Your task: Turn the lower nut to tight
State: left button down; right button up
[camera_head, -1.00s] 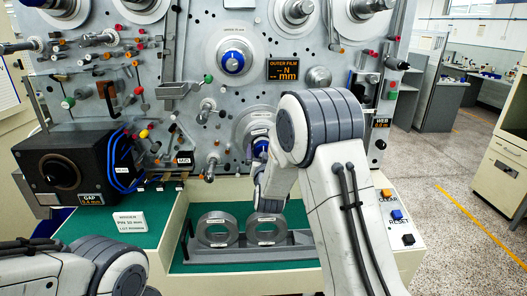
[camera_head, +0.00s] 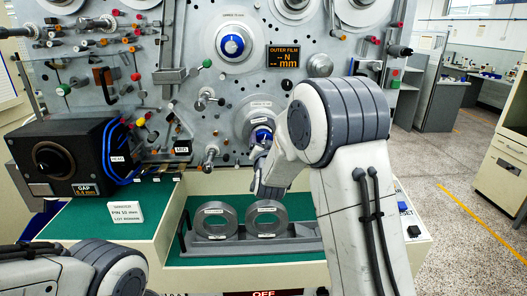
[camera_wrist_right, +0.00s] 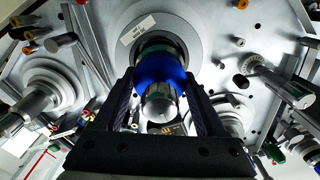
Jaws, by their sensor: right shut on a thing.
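The lower nut (camera_head: 262,136) is a blue ring on a spindle low on the grey machine panel, partly hidden by my right wrist in the head view. The right wrist view shows the blue nut (camera_wrist_right: 158,67) around a bright metal spindle end. My right gripper (camera_wrist_right: 160,88) has one dark finger on each side of the nut and is shut on it. The nut's seating against the disc behind cannot be judged. In the head view my right gripper (camera_head: 264,150) is mostly hidden by my own arm. My left arm shows at the bottom left, but its gripper is out of view.
An upper blue nut (camera_head: 232,45) sits on another spindle. Two grey rings (camera_head: 216,222) stand in a rack (camera_head: 255,247) below my right gripper. A black gap gauge box (camera_head: 60,160) is at the left. Several pegs and rollers project from the panel.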

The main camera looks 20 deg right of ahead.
jog(key=m+b, duration=0.4)
jog(key=b, duration=0.2)
jog(key=m+b, duration=0.5)
jog(key=b, duration=0.1)
jog(key=m+b, duration=0.4)
jog(key=b, duration=0.3)
jog(key=shift+f+m, duration=0.35)
jog(key=shift+m, duration=0.05)
jog(key=m+b, duration=0.3)
jog(key=shift+m, duration=0.3)
jog(key=shift+r+m+b, duration=0.15)
jog(key=shift+m+b, duration=0.8)
jog(key=shift+m, duration=0.75)
jog(key=o, duration=1.3)
jog(key=shift+s, duration=0.15)
jog(key=v, duration=1)
jog(key=shift+s, duration=0.1)
